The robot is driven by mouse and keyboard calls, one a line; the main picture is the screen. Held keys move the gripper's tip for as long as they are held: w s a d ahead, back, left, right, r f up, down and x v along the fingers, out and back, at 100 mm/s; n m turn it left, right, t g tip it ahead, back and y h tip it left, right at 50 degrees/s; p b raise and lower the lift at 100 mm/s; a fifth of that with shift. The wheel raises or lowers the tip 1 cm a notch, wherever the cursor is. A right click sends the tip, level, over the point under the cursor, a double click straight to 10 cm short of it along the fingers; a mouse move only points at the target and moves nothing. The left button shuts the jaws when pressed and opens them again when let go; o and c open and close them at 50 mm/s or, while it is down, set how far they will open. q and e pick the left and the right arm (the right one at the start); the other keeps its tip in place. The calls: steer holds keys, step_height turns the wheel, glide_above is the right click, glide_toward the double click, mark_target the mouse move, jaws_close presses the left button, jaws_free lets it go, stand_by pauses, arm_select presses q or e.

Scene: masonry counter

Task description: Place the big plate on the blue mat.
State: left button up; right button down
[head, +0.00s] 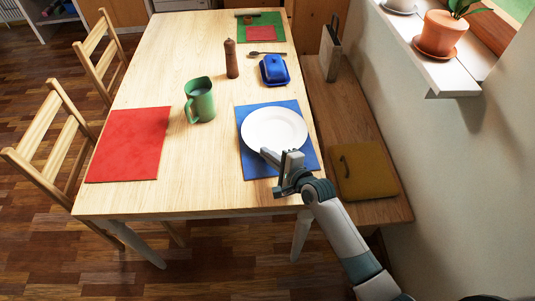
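The big white plate (274,128) lies over the upper part of the blue mat (257,169) on the wooden table. It looks flat, and its right rim is close to the mat's right edge. My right gripper (276,157) is at the plate's near rim, above the lower part of the mat. Its fingers look apart, with one finger close to or overlapping the rim. I cannot tell whether it touches the plate. My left gripper is not in view.
On the table (205,190) are a red mat (129,145), a green mug (200,100), a brown pepper mill (231,58), a blue butter dish (274,69) and a spoon (266,53). A bench (345,115) with a yellow cushion (362,171) stands at the right; chairs (52,140) at the left.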

steer(key=c, duration=2.3)
jaws_free()
steer(key=b+v, duration=0.1)
steer(key=v, duration=1.1)
steer(key=shift+r, duration=0.1)
